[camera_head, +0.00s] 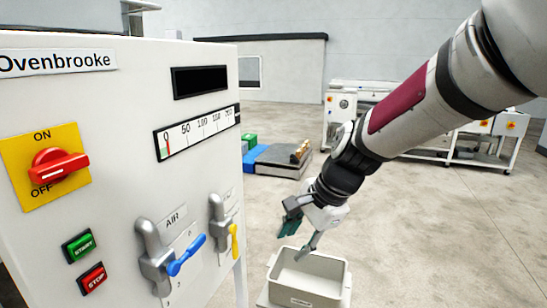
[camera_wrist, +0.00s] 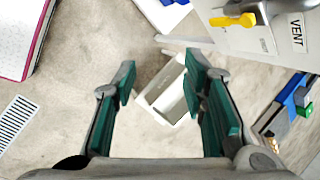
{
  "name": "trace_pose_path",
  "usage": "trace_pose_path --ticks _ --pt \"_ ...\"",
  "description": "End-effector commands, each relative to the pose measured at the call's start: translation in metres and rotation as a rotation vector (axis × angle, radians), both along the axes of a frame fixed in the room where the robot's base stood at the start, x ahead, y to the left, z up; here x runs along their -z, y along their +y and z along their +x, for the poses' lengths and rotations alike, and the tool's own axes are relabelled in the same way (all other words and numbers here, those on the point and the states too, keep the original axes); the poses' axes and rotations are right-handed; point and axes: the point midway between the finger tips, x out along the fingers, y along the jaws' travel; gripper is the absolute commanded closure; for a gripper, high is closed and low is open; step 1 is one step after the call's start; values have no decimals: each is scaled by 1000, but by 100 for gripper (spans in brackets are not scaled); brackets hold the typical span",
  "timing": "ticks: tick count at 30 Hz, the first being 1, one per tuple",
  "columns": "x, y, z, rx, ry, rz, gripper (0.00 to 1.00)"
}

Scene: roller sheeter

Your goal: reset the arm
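My arm reaches in from the upper right in the head view. My gripper (camera_head: 298,226) hangs above and near a light grey open bin (camera_head: 283,288). In the wrist view my gripper (camera_wrist: 160,90) has its two green-padded fingers wide apart, with nothing between them. The bin (camera_wrist: 150,110) shows below and beyond the fingers, partly hidden by the right finger. It looks empty.
A white Ovenbrooke control panel (camera_head: 110,115) fills the left, with a red ON/OFF knob (camera_head: 58,167), a blue AIR lever (camera_head: 187,256) and a yellow lever (camera_head: 234,243). Blue, green and grey items (camera_head: 270,160) lie on the floor behind. Open floor lies right.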

Motion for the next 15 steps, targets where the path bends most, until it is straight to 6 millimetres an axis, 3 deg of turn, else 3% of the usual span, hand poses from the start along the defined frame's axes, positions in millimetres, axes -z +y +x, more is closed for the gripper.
trace_pose_path --ticks 1,6,15 --pt "-15 -10 -18 -65 -40 -58 61" --pt "-48 -47 -74 -289 -136 -237 61" --pt "-88 -108 -179 -655 -250 -496 61"
